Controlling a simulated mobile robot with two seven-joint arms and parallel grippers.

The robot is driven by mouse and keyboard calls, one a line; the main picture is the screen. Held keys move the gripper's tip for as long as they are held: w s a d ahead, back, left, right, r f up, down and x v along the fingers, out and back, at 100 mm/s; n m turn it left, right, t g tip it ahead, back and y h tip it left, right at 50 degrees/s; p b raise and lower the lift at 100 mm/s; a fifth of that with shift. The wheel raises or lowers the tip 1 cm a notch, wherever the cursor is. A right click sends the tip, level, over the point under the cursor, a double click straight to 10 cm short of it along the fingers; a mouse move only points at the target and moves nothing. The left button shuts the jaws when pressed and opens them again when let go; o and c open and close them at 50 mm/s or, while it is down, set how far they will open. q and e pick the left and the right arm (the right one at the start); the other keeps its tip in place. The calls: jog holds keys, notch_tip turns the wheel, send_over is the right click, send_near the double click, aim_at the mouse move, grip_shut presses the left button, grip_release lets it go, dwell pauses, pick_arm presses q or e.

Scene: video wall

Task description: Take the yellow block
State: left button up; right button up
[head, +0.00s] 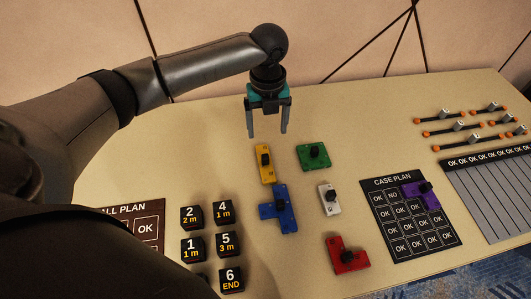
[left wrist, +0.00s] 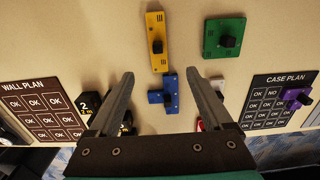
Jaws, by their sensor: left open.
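The yellow block (head: 267,172) is a narrow bar with a black knob, lying on the beige table. In the left wrist view the yellow block (left wrist: 155,28) lies beyond my fingertips, near the top middle. My left gripper (head: 267,134) is open and empty, above and behind the yellow block in the head view. In the left wrist view its two fingers (left wrist: 159,76) stand wide apart, with a blue block (left wrist: 171,101) showing between them. My right gripper is not in view.
A green block (head: 320,162) lies right of the yellow one, the blue block (head: 286,221) just in front. White (head: 325,191), red (head: 337,254) and purple (head: 434,201) blocks lie further right or forward. Black numbered cubes (head: 188,249) stand front left. The back left of the table is clear.

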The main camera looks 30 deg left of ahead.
aim_at(265, 156)
pick_arm(q)
notch_tip(265, 156, down, 8)
jog(key=shift+s+d+f+b, duration=0.1)
jog(key=shift+s+f+b, duration=0.05)
jog(key=shift+b, duration=0.9)
jog(key=shift+f, duration=0.45)
jog(key=f, duration=0.1)
jog(key=f+b, duration=0.1)
jog(key=f, duration=0.1)
jog(key=a+f+b, duration=0.1)
jog(key=f, duration=0.1)
jog(key=shift+w, duration=0.25)
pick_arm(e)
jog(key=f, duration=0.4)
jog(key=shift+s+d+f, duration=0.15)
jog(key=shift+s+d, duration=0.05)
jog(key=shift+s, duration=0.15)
pick_arm(q)
grip_shut()
